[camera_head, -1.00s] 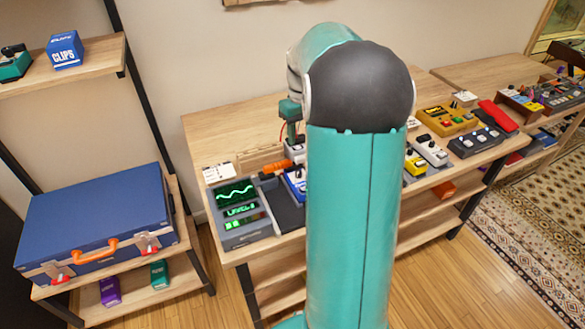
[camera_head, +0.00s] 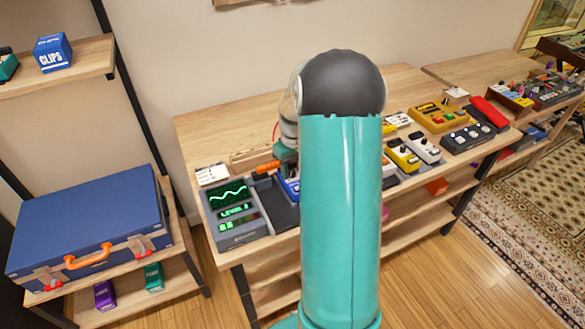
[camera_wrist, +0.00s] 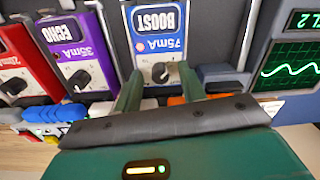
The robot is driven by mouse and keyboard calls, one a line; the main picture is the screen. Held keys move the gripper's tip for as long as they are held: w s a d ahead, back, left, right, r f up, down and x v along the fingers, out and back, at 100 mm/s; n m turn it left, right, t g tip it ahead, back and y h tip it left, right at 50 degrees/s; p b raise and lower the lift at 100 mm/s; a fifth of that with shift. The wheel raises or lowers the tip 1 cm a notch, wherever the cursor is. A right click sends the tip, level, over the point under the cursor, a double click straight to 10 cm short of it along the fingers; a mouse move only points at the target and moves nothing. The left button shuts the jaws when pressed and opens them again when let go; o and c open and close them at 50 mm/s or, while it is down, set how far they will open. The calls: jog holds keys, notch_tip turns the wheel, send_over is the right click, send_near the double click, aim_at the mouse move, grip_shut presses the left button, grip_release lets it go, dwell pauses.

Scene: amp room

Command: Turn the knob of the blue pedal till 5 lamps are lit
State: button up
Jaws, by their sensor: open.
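The blue pedal (camera_wrist: 157,30), marked BOOST and 75mA upside down, is at the top middle of the wrist view. Its dark knob (camera_wrist: 160,72) with a pale pointer is near the pedal's lower end. My gripper (camera_wrist: 159,80) is open, with one green finger on each side of the knob; I cannot tell if they touch it. In the head view the blue pedal (camera_head: 291,187) is mostly hidden behind my arm. Left of it, the grey tester (camera_head: 239,213) shows a green wave and what reads LEVEL 2, with a small green lit patch below; separate lamps are hard to tell.
A purple ECHO pedal (camera_wrist: 75,45) and a red pedal (camera_wrist: 25,65) stand beside the blue one in the wrist view. More pedals, including a yellow one (camera_head: 402,155), are to the right. A blue case (camera_head: 85,220) rests at left.

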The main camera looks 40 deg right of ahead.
jog(key=shift+c, duration=0.4)
grip_shut()
jog(key=shift+m, duration=0.5)
jog(key=m, duration=0.4)
jog(key=shift+r+m, duration=0.1)
jog(key=shift+m, duration=0.2)
jog(key=m, duration=0.5)
jog(key=shift+a+m, duration=0.1)
jog(key=shift+m, duration=0.3)
